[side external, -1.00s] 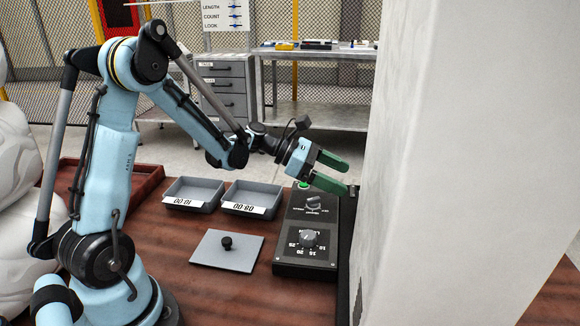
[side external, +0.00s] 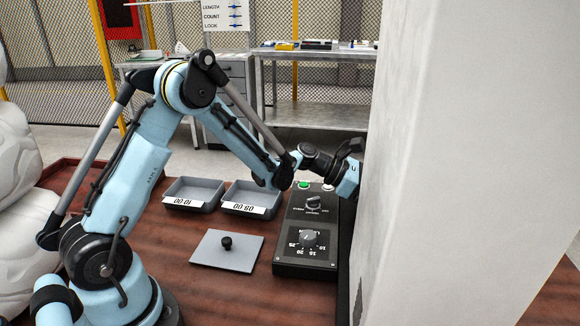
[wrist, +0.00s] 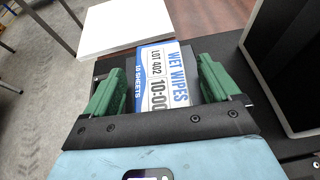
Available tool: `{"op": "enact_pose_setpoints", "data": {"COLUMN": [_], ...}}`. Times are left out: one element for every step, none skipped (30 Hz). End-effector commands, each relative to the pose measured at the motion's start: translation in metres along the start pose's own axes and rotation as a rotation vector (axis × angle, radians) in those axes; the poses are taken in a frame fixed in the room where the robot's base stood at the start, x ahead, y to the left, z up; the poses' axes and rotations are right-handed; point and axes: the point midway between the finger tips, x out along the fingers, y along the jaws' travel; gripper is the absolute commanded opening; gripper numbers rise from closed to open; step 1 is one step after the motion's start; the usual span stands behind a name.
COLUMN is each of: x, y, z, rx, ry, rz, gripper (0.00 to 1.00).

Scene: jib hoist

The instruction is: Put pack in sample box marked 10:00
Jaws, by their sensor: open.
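The fingers are open, one on each side of the pack. In the side view my gripper is hidden behind the large white column, and the pack is not visible there.
A black control box (side external: 305,262) with knobs and a green button stands right of the boxes. A grey plate with a black knob (side external: 227,254) lies in front of them. The white column (side external: 470,160) blocks the right side. A white panel (wrist: 125,27) shows in the wrist view.

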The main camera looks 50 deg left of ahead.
Motion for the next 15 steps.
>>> {"op": "enact_pose_setpoints", "data": {"x": [0.0027,0.0033,0.0037,0.0037,0.0036,0.0035,0.0034,0.0034,0.0033,0.0033,0.0033,0.0032,0.0032,0.0032,0.0032], "y": [0.0001,0.0002,0.0002,0.0003,0.0003,0.0003,0.0002,0.0002,0.0002,0.0002,0.0002,0.0002,0.0002,0.0002,0.0002], "z": [0.0,-0.0001,-0.0001,-0.0001,-0.0001,-0.0001,-0.0001,-0.0001,-0.0001,-0.0001,-0.0001,-0.0001,-0.0001,-0.0001,-0.0001], "rx": [0.0,0.0,0.0,0.0,0.0,0.0,0.0,0.0,0.0,0.0,0.0,0.0,0.0,0.0,0.0], "ry": [0.0,0.0,0.0,0.0,0.0,0.0,0.0,0.0,0.0,0.0,0.0,0.0,0.0,0.0,0.0], "rz": [0.0,0.001,0.001,0.001,0.001,0.001,0.001,0.001,0.001,0.001,0.001,0.001,0.001,0.001,0.001], "gripper": [0.89,0.89,0.89,0.89,0.89,0.89,0.89,0.89,0.83,0.79,0.74,0.68,0.63,0.59,0.53]}}
